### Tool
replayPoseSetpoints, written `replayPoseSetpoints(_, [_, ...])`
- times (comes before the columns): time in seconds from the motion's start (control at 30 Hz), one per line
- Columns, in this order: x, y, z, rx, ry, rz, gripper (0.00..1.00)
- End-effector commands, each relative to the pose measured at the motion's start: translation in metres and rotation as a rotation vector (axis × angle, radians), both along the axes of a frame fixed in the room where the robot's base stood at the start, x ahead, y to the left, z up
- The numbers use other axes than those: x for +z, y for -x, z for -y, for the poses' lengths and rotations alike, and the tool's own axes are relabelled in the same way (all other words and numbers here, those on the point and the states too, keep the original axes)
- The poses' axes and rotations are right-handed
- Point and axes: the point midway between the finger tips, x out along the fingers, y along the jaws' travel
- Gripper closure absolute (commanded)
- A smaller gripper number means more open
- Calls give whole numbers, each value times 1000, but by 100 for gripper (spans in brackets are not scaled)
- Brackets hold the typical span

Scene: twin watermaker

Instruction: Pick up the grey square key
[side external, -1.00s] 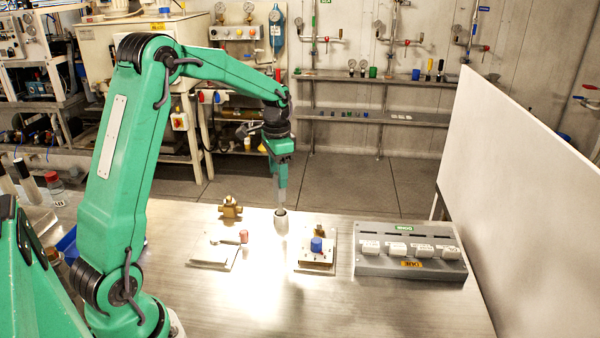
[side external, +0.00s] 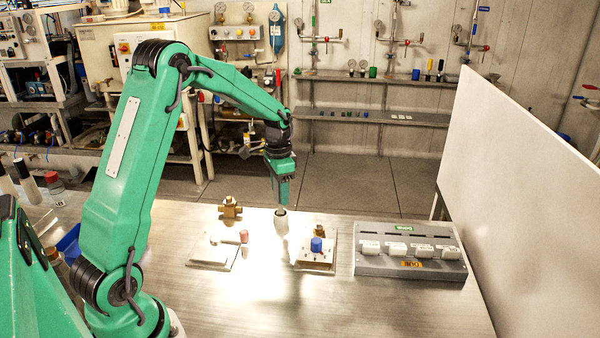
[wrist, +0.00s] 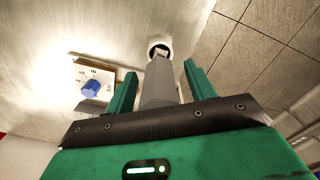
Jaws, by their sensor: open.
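The grey square key (wrist: 158,85) shows in the wrist view as a square grey bar between my gripper's two green fingers. Its far end is at the mouth of a pale round holder (wrist: 158,46), and its near end is hidden by my gripper's body. My gripper (wrist: 160,70) is open, with a gap between the key and each finger. In the side external view my gripper (side external: 281,203) points down just above the holder (side external: 281,222) and largely hides the key.
A plate with a blue knob (side external: 316,245) lies right of the holder, and a grey box with white switches (side external: 410,272) further right. A brass valve (side external: 230,208) and a plate with a red-ended handle (side external: 214,250) are left. The front of the bench (side external: 300,315) is clear.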

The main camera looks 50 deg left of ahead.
Motion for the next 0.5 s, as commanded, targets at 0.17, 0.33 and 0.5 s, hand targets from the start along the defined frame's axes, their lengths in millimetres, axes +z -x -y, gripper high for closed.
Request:
replayPoseSetpoints(0.17, [0, 0, 0, 0, 0, 0, 45])
replayPoseSetpoints(0.33, [0, 0, 0, 0, 0, 1, 61])
replayPoseSetpoints(0.5, [1, 0, 0, 0, 0, 1, 91])
